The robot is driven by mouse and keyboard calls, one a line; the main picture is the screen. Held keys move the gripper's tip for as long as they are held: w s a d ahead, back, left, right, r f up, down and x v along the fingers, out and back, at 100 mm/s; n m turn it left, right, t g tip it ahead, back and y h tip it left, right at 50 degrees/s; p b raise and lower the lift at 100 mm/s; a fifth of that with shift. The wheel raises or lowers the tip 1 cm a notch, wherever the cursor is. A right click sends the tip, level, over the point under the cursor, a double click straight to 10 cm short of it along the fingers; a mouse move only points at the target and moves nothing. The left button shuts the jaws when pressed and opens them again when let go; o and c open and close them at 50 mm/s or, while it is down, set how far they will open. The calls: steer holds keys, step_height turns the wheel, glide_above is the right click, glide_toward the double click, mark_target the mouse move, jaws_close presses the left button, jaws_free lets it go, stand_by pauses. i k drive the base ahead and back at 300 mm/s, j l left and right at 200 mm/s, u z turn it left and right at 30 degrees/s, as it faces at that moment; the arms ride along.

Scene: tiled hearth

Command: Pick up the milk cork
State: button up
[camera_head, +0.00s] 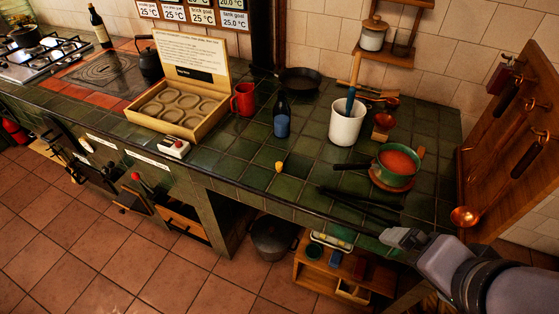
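A small yellow-orange piece (279,167) lies on the green tiled counter (238,170) near its front edge. It may be the milk cork, but it is too small to be sure. A dark bottle with a blue lower part (282,124) stands just behind it. My arm enters from the lower right. My gripper (392,238) is at the arm's grey end, by the counter's front edge, well to the right of the yellow piece and apart from it. Its fingers are not clear, so I cannot tell whether it is open or shut.
Long dark shapes (360,201) lie on the counter between the yellow piece and my gripper. A green pan (397,178) with orange contents and a white crock (346,124) stand behind. A red mug (243,99) and compartment box (206,122) are left. Tiles around the piece are clear.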

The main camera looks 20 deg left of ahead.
mark_target(278, 165)
steer(key=i+j, duration=0.1)
steer(key=j, duration=0.35)
steer(key=i+j, duration=0.15)
steer(key=j, duration=0.3)
steer(key=i+j, duration=0.1)
steer(key=j, duration=0.35)
steer(key=i+j, duration=0.15)
steer(key=j, duration=0.25)
steer(key=i+j, duration=0.1)
steer(key=j, duration=0.35)
steer(key=i+j, duration=0.15)
steer(key=j, duration=0.3)
steer(key=z, duration=0.05)
